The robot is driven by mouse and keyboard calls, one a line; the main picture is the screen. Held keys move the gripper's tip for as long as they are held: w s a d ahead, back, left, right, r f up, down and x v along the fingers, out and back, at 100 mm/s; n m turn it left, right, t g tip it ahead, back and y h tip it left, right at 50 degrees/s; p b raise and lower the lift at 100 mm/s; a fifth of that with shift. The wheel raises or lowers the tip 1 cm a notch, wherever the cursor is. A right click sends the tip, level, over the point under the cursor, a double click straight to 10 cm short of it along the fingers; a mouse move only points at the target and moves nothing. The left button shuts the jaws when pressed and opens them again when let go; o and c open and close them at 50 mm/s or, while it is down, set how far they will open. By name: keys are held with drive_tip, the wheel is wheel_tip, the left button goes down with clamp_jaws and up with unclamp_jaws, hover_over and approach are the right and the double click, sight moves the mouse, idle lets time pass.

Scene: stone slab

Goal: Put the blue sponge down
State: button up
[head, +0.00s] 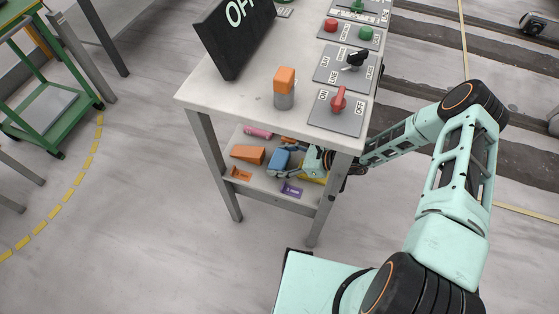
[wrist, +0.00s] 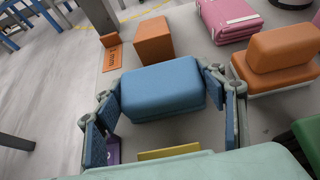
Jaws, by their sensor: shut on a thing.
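The blue sponge (wrist: 160,84) is a rounded block in the middle of the wrist view, between the two fingers of my gripper (wrist: 163,96). The fingers are shut on its left and right ends. In the head view the blue sponge (head: 279,161) shows over the lower shelf of the table, with my gripper (head: 296,160) reaching in from the right under the tabletop. The sponge is low over the shelf; I cannot tell whether its underside touches it.
The shelf (wrist: 213,55) also holds an orange wedge (wrist: 153,39), an orange label (wrist: 112,57), a pink cloth (wrist: 228,18), an orange-brown block (wrist: 278,58), a purple label (head: 291,189) and a yellow item (wrist: 169,152). The tabletop (head: 230,94) overhangs the shelf, and table legs stand close by.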

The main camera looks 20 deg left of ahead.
sight(284, 160)
drive_tip(key=shift+f, duration=0.25)
drive_tip(key=o, duration=0.9)
drive_tip(key=shift+r, duration=0.1)
drive_tip(key=shift+o, duration=0.2)
drive_tip(key=shift+r, duration=0.1)
drive_tip(key=shift+d+r, duration=0.1)
drive_tip(key=shift+r, duration=0.1)
drive_tip(key=v, duration=0.7)
drive_tip(key=shift+d+p, duration=0.1)
drive_tip(key=shift+p, duration=0.3)
